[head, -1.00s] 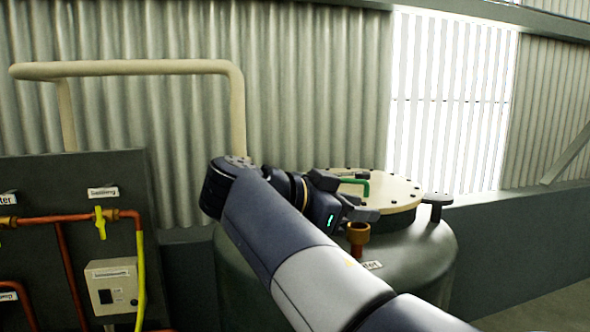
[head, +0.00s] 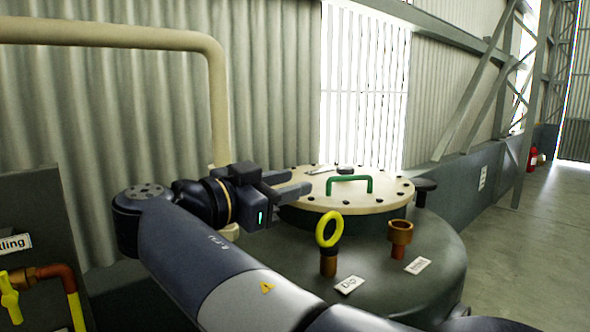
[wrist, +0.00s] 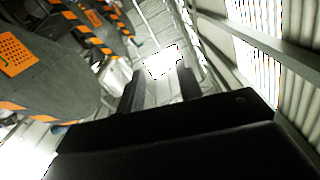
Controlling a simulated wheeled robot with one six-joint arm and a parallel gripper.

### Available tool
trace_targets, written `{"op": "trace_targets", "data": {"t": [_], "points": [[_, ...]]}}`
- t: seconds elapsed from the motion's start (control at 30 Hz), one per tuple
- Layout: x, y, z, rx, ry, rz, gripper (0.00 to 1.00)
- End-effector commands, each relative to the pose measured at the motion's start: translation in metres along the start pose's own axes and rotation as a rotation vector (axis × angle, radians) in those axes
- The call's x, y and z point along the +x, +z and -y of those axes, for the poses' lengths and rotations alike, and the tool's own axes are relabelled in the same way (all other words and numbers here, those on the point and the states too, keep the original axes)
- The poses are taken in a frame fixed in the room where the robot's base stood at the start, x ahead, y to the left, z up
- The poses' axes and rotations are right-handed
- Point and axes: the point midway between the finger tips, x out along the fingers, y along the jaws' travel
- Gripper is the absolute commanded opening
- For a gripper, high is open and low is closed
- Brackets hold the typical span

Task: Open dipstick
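The dipstick has a yellow ring handle (head: 329,229) and stands upright in a brown fitting (head: 328,263) on top of the dark tank (head: 420,250), beside a label reading "Dip" (head: 349,285). My gripper (head: 305,182) is up and to the left of the ring, near the tank's cream lid, and apart from the ring. Its two fingers are spread with nothing seen between them. The wrist view also shows the gripper's fingers (wrist: 160,88) apart and empty; the dipstick does not show there.
A cream lid (head: 385,200) with bolts and a green handle (head: 350,178) lies behind the dipstick. A copper cup-like fitting (head: 400,235) stands to its right. A beige pipe (head: 215,100) runs along the left wall. Open floor (head: 540,240) lies to the right.

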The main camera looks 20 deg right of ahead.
Motion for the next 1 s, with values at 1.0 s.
{"op": "trace_targets", "data": {"t": [1.0], "points": [[0.107,0.000,0.000,-0.001,0.001,0.001,0.34]]}}
